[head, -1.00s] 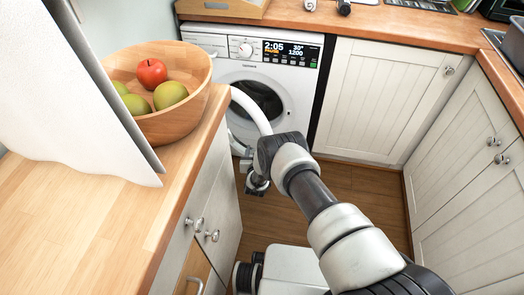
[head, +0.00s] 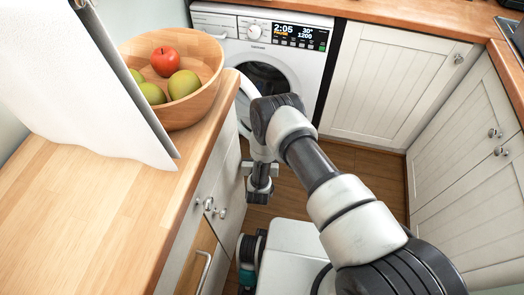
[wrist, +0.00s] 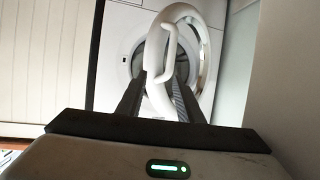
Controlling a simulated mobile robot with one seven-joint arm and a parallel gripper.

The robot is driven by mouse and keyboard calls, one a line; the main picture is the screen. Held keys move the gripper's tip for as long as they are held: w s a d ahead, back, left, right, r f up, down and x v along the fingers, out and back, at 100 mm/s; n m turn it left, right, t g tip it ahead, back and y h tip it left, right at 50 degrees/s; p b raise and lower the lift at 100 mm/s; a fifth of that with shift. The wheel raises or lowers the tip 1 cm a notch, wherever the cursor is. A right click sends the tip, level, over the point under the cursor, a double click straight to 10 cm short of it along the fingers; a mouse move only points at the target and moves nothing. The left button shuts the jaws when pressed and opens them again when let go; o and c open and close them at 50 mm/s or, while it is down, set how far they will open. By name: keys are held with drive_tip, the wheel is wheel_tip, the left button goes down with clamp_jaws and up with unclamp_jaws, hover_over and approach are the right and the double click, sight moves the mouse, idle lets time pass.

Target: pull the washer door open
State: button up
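The washer (head: 262,45) is white and stands under the counter at the back. Its door (head: 247,92) is a white ring standing ajar, swung out from the dark round opening. In the wrist view the door (wrist: 205,55) is ahead of my gripper, with its curved white handle (wrist: 171,42) in front of the fingertips. My gripper (wrist: 162,80) is open, its two dark fingers apart, with the lower end of the handle at or between their tips. I cannot tell whether they touch it. In the head view the fingertips are hidden behind my arm and the counter.
A wooden counter (head: 95,215) is close on the left, with a bowl (head: 205,95) of fruit near its edge. White cabinets (head: 390,85) stand right of the washer and along the right. Wooden floor (head: 375,195) is free between them.

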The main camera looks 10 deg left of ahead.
drive_tip(key=v, duration=0.3)
drive_tip(key=shift+s+d+r, duration=0.15)
drive_tip(key=shift+s+d, duration=0.05)
drive_tip(key=shift+s, duration=0.05)
drive_tip(key=shift+w, duration=0.1)
drive_tip(key=c, duration=0.3)
drive_tip(key=w, duration=0.1)
drive_tip(key=w+d+m+b, duration=0.1)
drive_tip(key=w+y, duration=0.1)
drive_tip(key=shift+d+f+m+t, duration=0.2)
drive_tip(key=shift+f+m+t, duration=0.1)
drive_tip(key=shift+f+m, duration=0.1)
clamp_jaws()
drive_tip(key=w+d+m+y+b, duration=0.6)
drive_tip(key=d+m+y, duration=0.15)
drive_tip(key=d, duration=0.25)
drive_tip(key=w+a+b, duration=0.3)
drive_tip(key=w+a, duration=0.3)
drive_tip(key=a, duration=0.3)
drive_tip(key=shift+w+a+f, duration=0.2)
drive_tip(key=shift+a+f, duration=0.1)
drive_tip(key=shift+a, duration=0.05)
